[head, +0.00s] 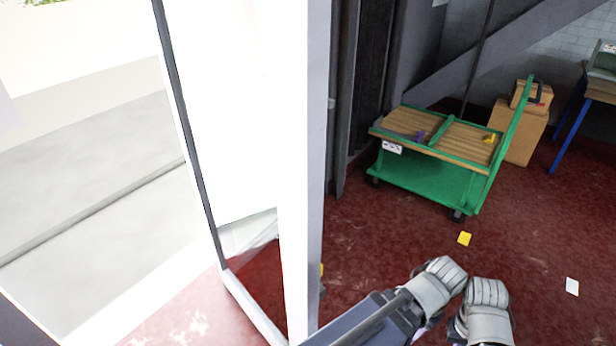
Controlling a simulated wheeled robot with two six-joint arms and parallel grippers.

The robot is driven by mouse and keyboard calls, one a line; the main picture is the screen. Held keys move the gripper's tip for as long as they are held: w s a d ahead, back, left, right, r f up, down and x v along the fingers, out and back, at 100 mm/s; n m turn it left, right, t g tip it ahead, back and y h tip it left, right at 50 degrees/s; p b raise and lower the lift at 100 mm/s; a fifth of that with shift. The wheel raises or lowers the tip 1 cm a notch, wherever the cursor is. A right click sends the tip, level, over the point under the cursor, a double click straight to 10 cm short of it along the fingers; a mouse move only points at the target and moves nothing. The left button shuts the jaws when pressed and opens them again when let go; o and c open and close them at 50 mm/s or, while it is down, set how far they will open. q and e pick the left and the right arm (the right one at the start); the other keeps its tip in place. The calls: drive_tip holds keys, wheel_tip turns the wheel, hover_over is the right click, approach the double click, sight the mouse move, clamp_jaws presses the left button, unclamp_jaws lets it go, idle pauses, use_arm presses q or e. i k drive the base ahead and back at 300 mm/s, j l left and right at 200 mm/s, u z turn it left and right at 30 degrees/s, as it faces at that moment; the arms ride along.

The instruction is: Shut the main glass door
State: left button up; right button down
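The main glass door (232,110) stands open at left of centre, its pane bright and washed out with a dark left edge. A thick white upright (305,150) runs down its right side; I cannot tell whether it belongs to the door or the fixed frame. A bright doorway opening lies to the left. My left gripper (448,276) and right gripper (489,290) are close together at the bottom, right of the upright and apart from the door. Their fingertips are not clear, and I see nothing held. No handle is clearly visible.
A green cart (425,178) with wooden slats stands on the red floor (390,235) to the right, with cardboard boxes (519,130) behind it. A yellow card (464,239) and a white card (572,286) lie on the floor. Pale paving (95,240) shows outside.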

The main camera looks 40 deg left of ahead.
sight(298, 33)
drive_tip(key=i+l+z, duration=0.15)
drive_tip(key=i+z, duration=0.25)
drive_tip(key=i, duration=0.45)
drive_tip(key=i+j+z, duration=0.15)
drive_tip(key=i+z, duration=0.2)
drive_tip(key=i, duration=0.5)
drive_tip(key=i+z, duration=0.35)
drive_tip(key=i, duration=0.65)
drive_tip(key=u, duration=4.6)
drive_tip(key=k+l, duration=0.1)
drive_tip(key=l, duration=0.5)
drive_tip(key=l+u, duration=0.15)
drive_tip(key=l, duration=0.45)
drive_tip(key=k, duration=0.05)
